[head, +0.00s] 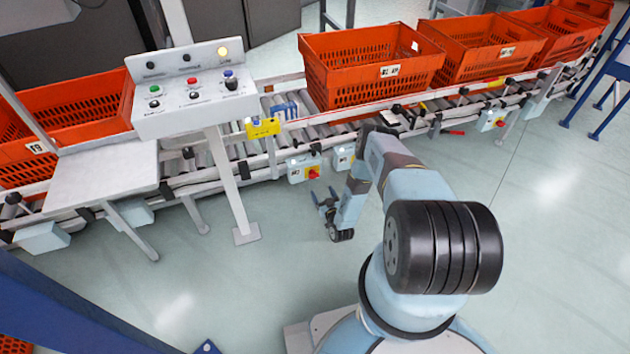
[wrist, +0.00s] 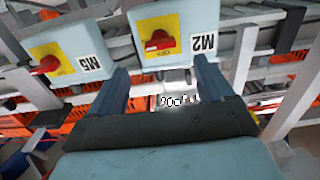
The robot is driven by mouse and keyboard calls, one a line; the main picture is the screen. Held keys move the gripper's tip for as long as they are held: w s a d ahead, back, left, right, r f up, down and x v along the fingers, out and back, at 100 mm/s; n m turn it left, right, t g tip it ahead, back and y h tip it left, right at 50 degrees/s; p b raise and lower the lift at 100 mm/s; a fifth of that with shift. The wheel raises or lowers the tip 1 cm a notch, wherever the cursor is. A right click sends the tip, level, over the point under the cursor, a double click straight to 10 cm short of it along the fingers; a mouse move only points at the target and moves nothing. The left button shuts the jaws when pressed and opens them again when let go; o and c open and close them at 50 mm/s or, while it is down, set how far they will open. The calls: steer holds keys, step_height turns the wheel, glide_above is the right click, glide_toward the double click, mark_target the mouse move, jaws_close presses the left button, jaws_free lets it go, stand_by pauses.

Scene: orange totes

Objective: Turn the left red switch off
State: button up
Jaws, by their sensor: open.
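Two pale blue switch boxes show in the wrist view, their labels upside down. The box labelled M2 (wrist: 200,20) has a red switch (wrist: 158,41) on a yellow plate. The box labelled M5 (wrist: 25,72) at the left has another red switch (wrist: 46,65). In the head view, one box (head: 297,172) under the conveyor shows a red switch (head: 313,173); a second box (head: 341,160) beside it is partly hidden by my arm. My gripper (head: 325,198) is open and empty, low in front of the boxes. In the wrist view my gripper (wrist: 163,78) has its fingers below the M2 box, apart from its switch.
A roller conveyor (head: 240,152) carries orange totes (head: 370,62). A control panel (head: 192,88) stands on a post (head: 228,185) left of the boxes. Another switch box (head: 489,122) is farther right. The floor (head: 270,270) in front is clear.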

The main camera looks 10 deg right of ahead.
mark_target(315, 178)
steer(key=w, duration=0.6)
steer(key=w+a, duration=0.1)
steer(key=w, duration=0.2)
steer(key=shift+w, duration=0.1)
steer(key=shift+c, duration=0.2)
